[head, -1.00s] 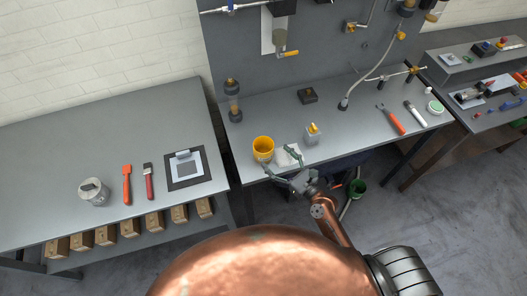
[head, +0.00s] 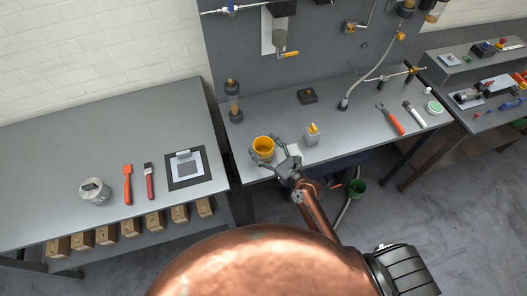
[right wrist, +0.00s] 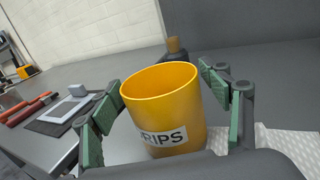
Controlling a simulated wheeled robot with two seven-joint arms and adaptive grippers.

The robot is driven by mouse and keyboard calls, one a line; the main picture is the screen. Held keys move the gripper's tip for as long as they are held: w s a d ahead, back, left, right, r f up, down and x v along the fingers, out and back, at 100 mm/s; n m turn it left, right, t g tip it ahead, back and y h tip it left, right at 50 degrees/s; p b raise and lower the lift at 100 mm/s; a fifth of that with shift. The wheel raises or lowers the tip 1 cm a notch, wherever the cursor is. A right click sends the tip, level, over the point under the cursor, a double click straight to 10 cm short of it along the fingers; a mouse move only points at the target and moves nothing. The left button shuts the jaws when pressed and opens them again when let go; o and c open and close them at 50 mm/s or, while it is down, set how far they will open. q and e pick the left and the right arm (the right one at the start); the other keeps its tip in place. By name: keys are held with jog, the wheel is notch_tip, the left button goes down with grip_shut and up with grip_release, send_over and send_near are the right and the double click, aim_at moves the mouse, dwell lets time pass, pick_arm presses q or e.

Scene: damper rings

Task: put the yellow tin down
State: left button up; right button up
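The yellow tin (head: 263,144) stands upright on the grey workbench (head: 350,125), near its front left edge. In the right wrist view the tin (right wrist: 168,100) is open at the top and has a white label ending in "RIPS". My right gripper (head: 265,156) is open, with one green-padded finger on either side of the tin. In the right wrist view its fingers (right wrist: 163,112) stand apart from the tin, with a visible gap on the left. My left gripper is not in view.
A white cloth (head: 294,150) lies right of the tin, partly behind my gripper. A bottle with a yellow top (head: 312,134) stands beyond it. A dark-based cylinder (head: 233,101) stands behind the tin. The left table (head: 60,150) has free room at its back.

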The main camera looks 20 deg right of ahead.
aim_at(264, 141)
jog(key=c, duration=1.2)
jog(key=shift+o, duration=0.2)
jog(key=shift+r, duration=0.15)
jog(key=shift+r, duration=0.2)
jog(key=s+r+p, duration=0.3)
jog(key=s+r, duration=0.9)
jog(key=s, duration=0.2)
jog(key=shift+d+r+p, duration=0.2)
jog(key=shift+p, duration=0.2)
